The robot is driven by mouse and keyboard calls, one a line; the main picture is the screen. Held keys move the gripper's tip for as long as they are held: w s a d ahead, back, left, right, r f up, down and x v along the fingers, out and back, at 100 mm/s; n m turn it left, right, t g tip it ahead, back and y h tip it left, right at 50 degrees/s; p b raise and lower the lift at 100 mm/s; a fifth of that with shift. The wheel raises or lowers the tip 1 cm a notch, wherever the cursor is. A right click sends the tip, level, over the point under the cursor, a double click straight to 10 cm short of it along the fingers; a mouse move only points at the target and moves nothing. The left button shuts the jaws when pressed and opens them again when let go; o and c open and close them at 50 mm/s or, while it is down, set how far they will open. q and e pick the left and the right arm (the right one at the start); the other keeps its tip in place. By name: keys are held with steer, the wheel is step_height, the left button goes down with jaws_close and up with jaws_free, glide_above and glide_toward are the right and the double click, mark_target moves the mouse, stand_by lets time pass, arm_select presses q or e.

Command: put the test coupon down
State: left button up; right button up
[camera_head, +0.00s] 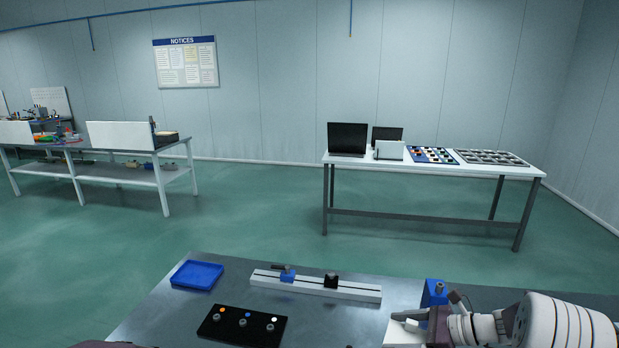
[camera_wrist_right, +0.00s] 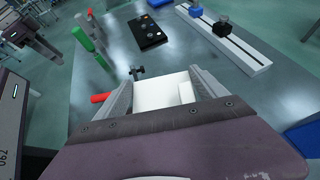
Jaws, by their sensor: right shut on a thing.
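My right gripper (camera_head: 408,322) comes in from the right, low over the workbench. It is shut on the white test coupon (camera_wrist_right: 158,92), which shows between the two fingers in the right wrist view. In the head view a pale piece of the coupon (camera_head: 402,326) shows at the fingertips. The coupon's underside is hidden, so I cannot tell whether it touches the bench. A grey-purple shape that looks like my left gripper (camera_wrist_right: 32,34) is at the upper left of the right wrist view; its jaws are unclear.
The bench (camera_head: 150,318) holds a blue tray (camera_head: 196,275), a black board (camera_head: 243,327) with coloured dots and knobs, and a white slotted rail (camera_head: 316,286) with clamps.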

steer(key=s+a+f+m, duration=0.1)
steer(key=s+f, duration=0.1)
steer(key=s, duration=0.1)
steer(key=s+a+f+t+h+p, duration=0.1)
steer(key=s+f, duration=0.2)
steer(key=s, duration=0.1)
steer(key=s+a+f+m+t, duration=0.1)
steer(key=s+f, duration=0.1)
steer(key=s, duration=0.1)
steer(key=shift+s+a+f+m, duration=0.25)
steer(key=shift+s+a+m, duration=0.05)
steer(key=shift+s+a, duration=0.1)
steer(key=shift+d+f, duration=0.15)
steer(key=shift+f, duration=0.2)
steer(key=shift+d+f+n, duration=0.1)
steer(key=shift+f+n, duration=0.1)
steer(key=shift+n, duration=0.2)
